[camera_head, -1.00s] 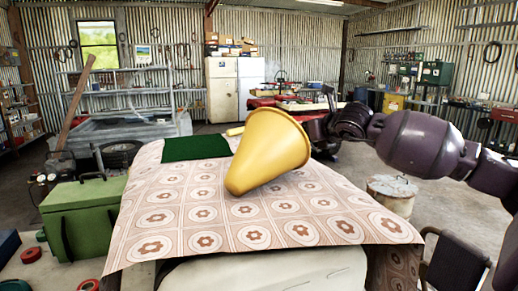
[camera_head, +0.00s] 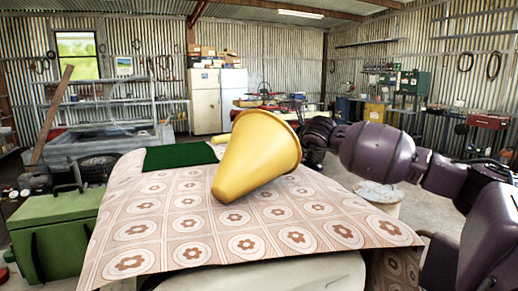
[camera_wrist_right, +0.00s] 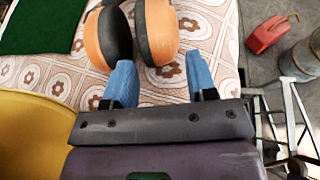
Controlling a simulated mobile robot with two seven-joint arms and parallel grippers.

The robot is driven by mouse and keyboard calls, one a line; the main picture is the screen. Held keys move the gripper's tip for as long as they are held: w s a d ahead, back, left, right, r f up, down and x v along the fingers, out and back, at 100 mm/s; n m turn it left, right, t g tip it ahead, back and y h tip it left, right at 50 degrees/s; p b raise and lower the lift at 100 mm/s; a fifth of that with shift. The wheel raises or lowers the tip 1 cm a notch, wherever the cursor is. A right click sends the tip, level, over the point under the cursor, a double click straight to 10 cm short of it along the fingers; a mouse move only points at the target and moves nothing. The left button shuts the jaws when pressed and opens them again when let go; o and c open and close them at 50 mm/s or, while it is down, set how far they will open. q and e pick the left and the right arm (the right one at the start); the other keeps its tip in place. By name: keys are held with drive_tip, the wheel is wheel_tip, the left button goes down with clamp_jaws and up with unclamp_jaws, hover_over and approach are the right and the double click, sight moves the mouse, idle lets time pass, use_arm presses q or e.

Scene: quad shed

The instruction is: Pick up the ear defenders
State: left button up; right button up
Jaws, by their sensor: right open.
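The ear defenders, with orange cups and dark pads (camera_wrist_right: 109,38), lie on the patterned tablecloth in the right wrist view, their top cut off by the frame edge. In the head view I cannot make them out; a yellow bucket-like cone (camera_head: 255,155) stands in front of that area. My right gripper (camera_wrist_right: 162,72) is open, with its two blue fingers apart and pointing at the ear defenders. The left fingertip is close to the gap between the cups; I cannot tell whether it touches. My left gripper is not in view.
The table with its patterned cloth (camera_head: 150,232) carries a dark green mat (camera_head: 180,156) at the back left. The yellow cone, tilted, also shows at the left of the wrist view (camera_wrist_right: 30,130). A green box (camera_head: 55,225) stands left of the table. A red can (camera_wrist_right: 270,33) is on the floor.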

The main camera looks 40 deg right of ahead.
drive_tip(key=shift+x, duration=2.7)
drive_tip(key=shift+r, duration=0.15)
drive_tip(key=c, duration=0.6)
